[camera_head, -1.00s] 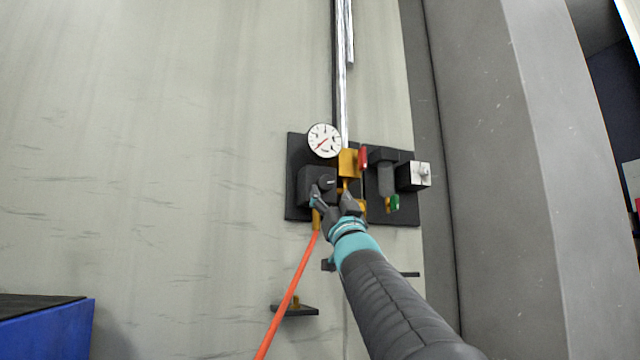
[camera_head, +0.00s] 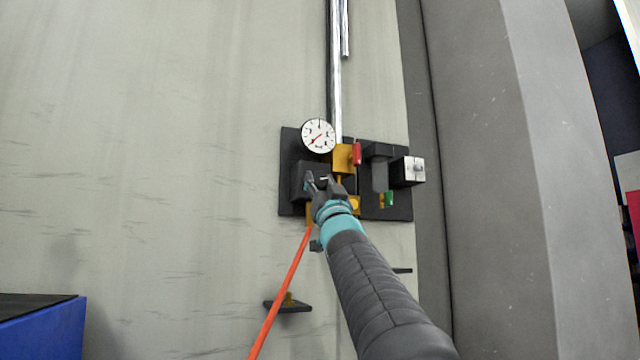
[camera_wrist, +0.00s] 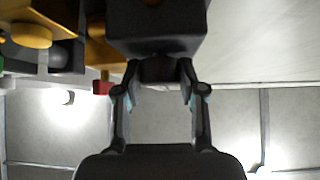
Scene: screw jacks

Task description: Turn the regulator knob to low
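The regulator is a black block (camera_head: 302,190) on a dark panel on the wall, below a white round gauge (camera_head: 318,136) with a red needle toward the lower left. Its dark knob (camera_head: 323,178) has a small white mark. The wrist view shows the block (camera_wrist: 158,32) with the knob (camera_wrist: 160,70) below it. My gripper (camera_wrist: 161,76) has one finger on each side of the knob, the tips close to its sides. Whether they press on it is unclear. In the head view my gripper (camera_head: 324,182) partly covers the knob and block.
A brass fitting with a red handle (camera_head: 357,154), a green part (camera_head: 389,198) and a pale-faced box (camera_head: 408,171) sit close on the right. An orange hose (camera_head: 280,290) hangs below. A small dark shelf (camera_head: 288,306) juts out lower down. The wall at left is clear.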

